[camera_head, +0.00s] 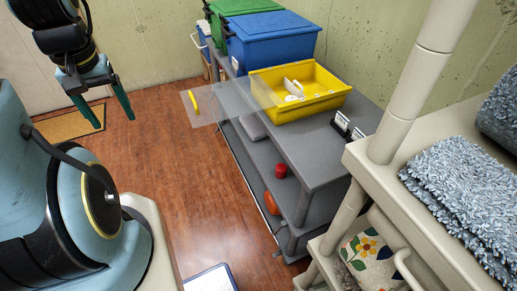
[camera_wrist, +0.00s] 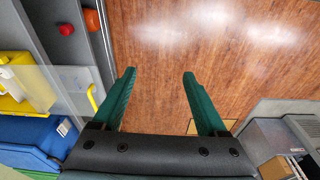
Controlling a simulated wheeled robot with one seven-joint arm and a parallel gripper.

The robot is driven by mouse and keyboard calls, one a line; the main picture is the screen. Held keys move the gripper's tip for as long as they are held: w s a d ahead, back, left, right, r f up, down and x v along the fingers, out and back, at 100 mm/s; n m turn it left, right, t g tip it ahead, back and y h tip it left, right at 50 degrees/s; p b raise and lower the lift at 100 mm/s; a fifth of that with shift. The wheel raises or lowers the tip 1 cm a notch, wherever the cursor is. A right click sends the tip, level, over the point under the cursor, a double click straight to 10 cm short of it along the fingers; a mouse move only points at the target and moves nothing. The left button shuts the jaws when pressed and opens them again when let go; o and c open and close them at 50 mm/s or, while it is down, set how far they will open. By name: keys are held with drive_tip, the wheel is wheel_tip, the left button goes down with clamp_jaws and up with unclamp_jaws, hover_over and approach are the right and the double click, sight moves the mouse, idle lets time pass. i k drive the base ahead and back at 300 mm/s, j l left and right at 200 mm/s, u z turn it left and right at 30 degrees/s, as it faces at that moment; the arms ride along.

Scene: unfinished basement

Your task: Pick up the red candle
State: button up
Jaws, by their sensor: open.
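The red candle (camera_head: 281,170) is a small red piece on a lower shelf of the grey shelf unit (camera_head: 318,160), near its open front edge. It also shows in the wrist view (camera_wrist: 66,29) at the upper left. My gripper (camera_head: 116,120) is open and empty, in the air above the wooden floor, well to the left of the candle in the head view. In the wrist view its two green fingers (camera_wrist: 159,74) are spread apart with only floor between them. Nothing covers the candle.
An orange round object (camera_head: 271,203) is close to the candle. A yellow tray (camera_head: 330,103), blue bin (camera_head: 270,52) and green bin (camera_head: 222,28) top the unit. A clear sheet (camera_head: 222,101) with a yellow handle juts over the floor. A beige rack (camera_head: 432,130) stands right.

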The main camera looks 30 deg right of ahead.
sight(280, 168)
drive_tip(key=i+z, duration=0.1)
drive_tip(key=z, duration=0.35)
drive_tip(key=j+z, duration=0.15)
drive_tip(key=z, duration=0.3)
drive_tip(key=i+j+z, duration=0.1)
drive_tip(key=z, duration=0.3)
drive_tip(key=i+j+z, duration=0.15)
drive_tip(key=j+z, duration=0.25)
drive_tip(key=j, duration=0.4)
drive_tip(key=j+z, duration=0.45)
drive_tip(key=j, duration=1.15)
